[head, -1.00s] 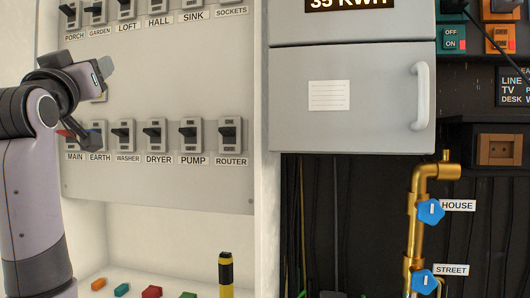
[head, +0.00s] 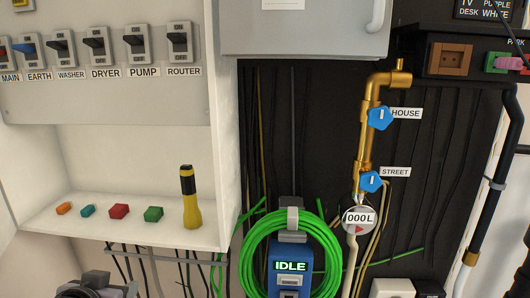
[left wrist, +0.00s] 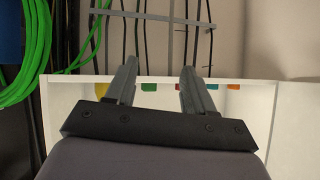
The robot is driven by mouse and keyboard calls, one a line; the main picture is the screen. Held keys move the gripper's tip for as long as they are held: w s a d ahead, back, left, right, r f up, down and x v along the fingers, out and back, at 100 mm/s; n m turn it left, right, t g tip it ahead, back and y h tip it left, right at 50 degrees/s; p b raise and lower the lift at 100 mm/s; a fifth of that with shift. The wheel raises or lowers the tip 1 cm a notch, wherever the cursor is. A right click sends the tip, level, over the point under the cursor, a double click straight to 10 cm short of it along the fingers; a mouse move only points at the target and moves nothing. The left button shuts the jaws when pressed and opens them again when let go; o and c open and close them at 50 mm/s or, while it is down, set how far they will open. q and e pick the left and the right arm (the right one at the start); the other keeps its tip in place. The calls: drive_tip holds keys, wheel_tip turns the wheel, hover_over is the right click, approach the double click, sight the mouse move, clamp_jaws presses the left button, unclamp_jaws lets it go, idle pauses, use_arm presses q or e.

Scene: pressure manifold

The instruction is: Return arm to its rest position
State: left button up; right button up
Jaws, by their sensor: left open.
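My left gripper (left wrist: 155,85) is open and empty in the left wrist view, its two grey fingers apart. Behind them are the white shelf's edge (left wrist: 60,80) and hanging cables. In the head view, part of my left arm (head: 95,288) shows at the bottom left, below the white shelf (head: 150,234); its fingertips cannot be made out there. My right gripper is in neither view.
A yellow and black flashlight (head: 191,205) and several coloured blocks stand on the shelf. Switches line the panel (head: 100,92) above. A green hose (head: 245,262) hangs around a blue IDLE unit (head: 291,250). A brass pipe (head: 365,130) with blue valves stands at right.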

use_arm(q)
drive_tip(key=s+d+f+m+g+h, duration=0.1)
drive_tip(key=s+d+f+g, duration=0.1)
drive_tip(key=s+f, duration=0.45)
drive_tip(key=s+d+f+g, duration=0.1)
drive_tip(key=s+f+g, duration=0.25)
drive_tip(key=s, duration=0.65)
drive_tip(key=s+d+f+m+g+h, duration=0.1)
drive_tip(key=s+d+f+g, duration=0.1)
drive_tip(key=s+f, duration=0.5)
drive_tip(key=w+d+f+t+h+p, duration=0.1)
drive_tip(key=w+d+t+p, duration=0.1)
drive_tip(key=w+t+p, duration=0.3)
drive_tip(key=shift+d+f+t+h+p, duration=0.2)
drive_tip(key=shift+d+t+h+p, duration=0.2)
drive_tip(key=shift+t+p, duration=0.4)
drive_tip(key=shift+w+t, duration=0.15)
drive_tip(key=shift+t, duration=0.1)
